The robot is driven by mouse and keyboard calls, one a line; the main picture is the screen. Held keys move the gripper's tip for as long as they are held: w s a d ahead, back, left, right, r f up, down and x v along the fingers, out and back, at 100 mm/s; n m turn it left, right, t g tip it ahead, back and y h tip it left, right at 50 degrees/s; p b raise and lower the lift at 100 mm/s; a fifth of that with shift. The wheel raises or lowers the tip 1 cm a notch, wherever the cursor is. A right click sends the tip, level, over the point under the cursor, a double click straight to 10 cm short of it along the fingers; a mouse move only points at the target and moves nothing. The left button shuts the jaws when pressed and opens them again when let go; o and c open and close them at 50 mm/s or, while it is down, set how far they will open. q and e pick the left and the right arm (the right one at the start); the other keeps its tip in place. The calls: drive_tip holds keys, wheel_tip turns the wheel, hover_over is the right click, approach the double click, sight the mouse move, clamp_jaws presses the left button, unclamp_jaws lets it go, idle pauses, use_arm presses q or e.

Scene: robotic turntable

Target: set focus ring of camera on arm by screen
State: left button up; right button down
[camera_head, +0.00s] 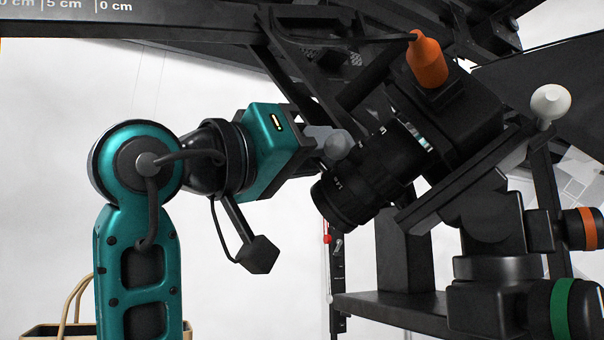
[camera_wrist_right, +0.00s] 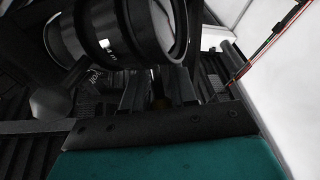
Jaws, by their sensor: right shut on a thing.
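The black camera (camera_head: 468,112) with an orange plug on top is tilted, its lens (camera_head: 365,175) pointing down and left. The focus ring is part of this dark ribbed barrel. The lens also fills the top left of the right wrist view (camera_wrist_right: 110,30). My right gripper (camera_head: 322,140), on the teal arm, reaches the lens from the left. It is shut at the lens's focus ring; the exact contact is hidden. In the right wrist view its dark fingers (camera_wrist_right: 157,88) run up close below the lens. My left gripper is not in view.
A grey ball knob (camera_head: 337,146) sits close to my fingers. A pale knob (camera_head: 551,106) is at the mount's right. Black beams (camera_head: 200,30) cross above, and a black shelf (camera_head: 395,308) lies below. A tan basket (camera_head: 55,331) is at lower left.

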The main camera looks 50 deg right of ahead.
idle(0.3)
drive_tip(key=c, duration=1)
unclamp_jaws()
drive_tip(key=shift+a, duration=0.1)
drive_tip(key=v, duration=1.3)
drive_tip(key=shift+f+b, duration=0.1)
drive_tip(key=shift+b, duration=0.25)
drive_tip(key=shift+s, duration=0.1)
